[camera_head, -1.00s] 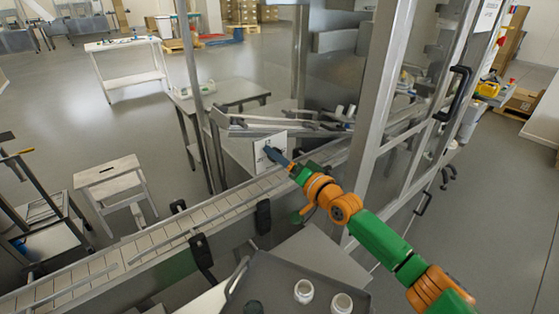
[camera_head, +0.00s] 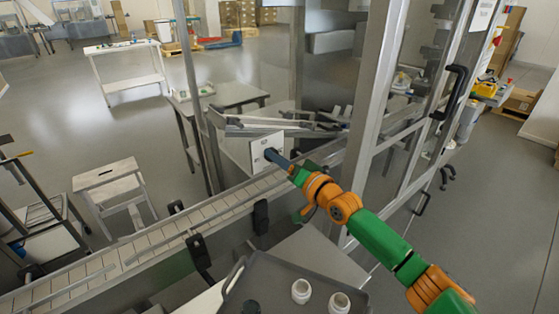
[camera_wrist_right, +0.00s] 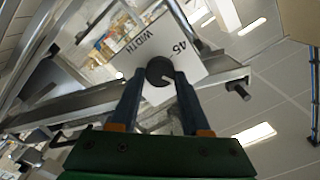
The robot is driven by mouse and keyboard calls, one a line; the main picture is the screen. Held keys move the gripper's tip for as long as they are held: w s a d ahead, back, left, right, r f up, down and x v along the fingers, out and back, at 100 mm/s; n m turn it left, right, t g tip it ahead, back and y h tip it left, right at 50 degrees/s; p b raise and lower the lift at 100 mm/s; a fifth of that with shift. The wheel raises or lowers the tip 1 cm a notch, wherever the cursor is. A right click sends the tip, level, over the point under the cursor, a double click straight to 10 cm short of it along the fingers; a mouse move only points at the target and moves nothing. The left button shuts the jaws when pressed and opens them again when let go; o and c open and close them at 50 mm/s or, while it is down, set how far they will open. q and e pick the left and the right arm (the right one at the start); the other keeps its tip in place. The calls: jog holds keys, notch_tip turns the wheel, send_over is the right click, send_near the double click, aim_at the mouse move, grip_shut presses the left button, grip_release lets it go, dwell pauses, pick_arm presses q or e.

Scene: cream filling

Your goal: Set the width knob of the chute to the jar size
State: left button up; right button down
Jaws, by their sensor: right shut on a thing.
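The width knob (camera_wrist_right: 159,71) is a dark round knob with a light pointer mark, on a white panel (camera_wrist_right: 190,48) lettered "WIDTH" and "45" in the right wrist view. My right gripper (camera_wrist_right: 161,78) has its two fingers on either side of the knob, shut on it. In the head view the right gripper (camera_head: 272,156) reaches the white panel (camera_head: 260,146) beside the conveyor, and its fingers cover the knob. The chute (camera_head: 270,122) shows as metal rails behind the panel. Two white jars (camera_head: 301,291) (camera_head: 339,302) stand on a dark tray. My left gripper is not in view.
The conveyor (camera_head: 150,240) runs diagonally below the panel. The dark tray (camera_head: 278,277) is at the bottom, with a dark round object (camera_head: 251,307) on it. A metal-framed glass enclosure (camera_head: 375,110) stands close to the right arm.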

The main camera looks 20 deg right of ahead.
jog(key=shift+a+r+n, duration=0.1)
jog(key=shift+a+n, duration=0.05)
jog(key=shift+n, duration=7.45)
jog(key=shift+c, duration=2.3)
grip_release()
jog(key=shift+o, duration=0.4)
jog(key=shift+w, duration=0.2)
jog(key=shift+s+f, duration=0.1)
jog(key=shift+f, duration=0.1)
